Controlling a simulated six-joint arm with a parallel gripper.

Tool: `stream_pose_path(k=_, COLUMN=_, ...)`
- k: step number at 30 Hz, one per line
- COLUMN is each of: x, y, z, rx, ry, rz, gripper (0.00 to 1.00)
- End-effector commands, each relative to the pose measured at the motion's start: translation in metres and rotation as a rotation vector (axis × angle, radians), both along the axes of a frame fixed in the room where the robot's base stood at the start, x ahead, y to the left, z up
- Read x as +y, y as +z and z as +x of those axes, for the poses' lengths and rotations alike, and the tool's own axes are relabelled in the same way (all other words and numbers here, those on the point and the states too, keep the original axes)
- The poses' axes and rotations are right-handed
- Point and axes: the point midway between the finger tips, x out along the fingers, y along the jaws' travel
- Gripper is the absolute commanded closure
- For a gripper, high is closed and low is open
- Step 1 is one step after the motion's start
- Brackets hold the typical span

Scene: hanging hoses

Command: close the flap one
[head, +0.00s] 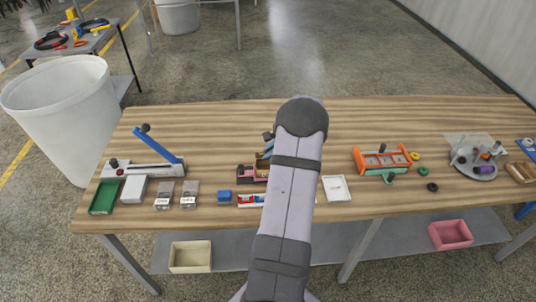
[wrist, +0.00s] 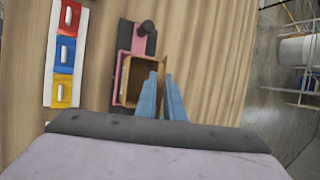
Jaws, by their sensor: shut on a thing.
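A pink and dark grey fixture (head: 248,173) stands on the table just left of my arm. In the wrist view, the fixture (wrist: 122,78) has a dark round knob at its far end and an open brown box-like part (wrist: 133,82). A thin brown panel, apparently the flap (wrist: 164,66), stands out at the box's right side. My gripper (wrist: 161,76) has its two blue fingers on either side of this panel, shut on it. In the head view my arm hides most of the gripper and part of the fixture.
A strip of red, blue and yellow blocks (wrist: 66,50) lies left of the fixture. A blue-levered device (head: 150,160) stands at the left, an orange frame (head: 383,160) at the right. Behind the fixture, the wooden table (head: 220,120) is clear.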

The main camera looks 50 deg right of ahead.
Motion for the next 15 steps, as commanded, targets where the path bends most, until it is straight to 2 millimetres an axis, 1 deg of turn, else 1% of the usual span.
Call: stream_pose_path(k=15, x=0.004, y=-0.013, z=-0.004, rx=-0.096, ry=-0.001, rz=-0.094, gripper=1.0)
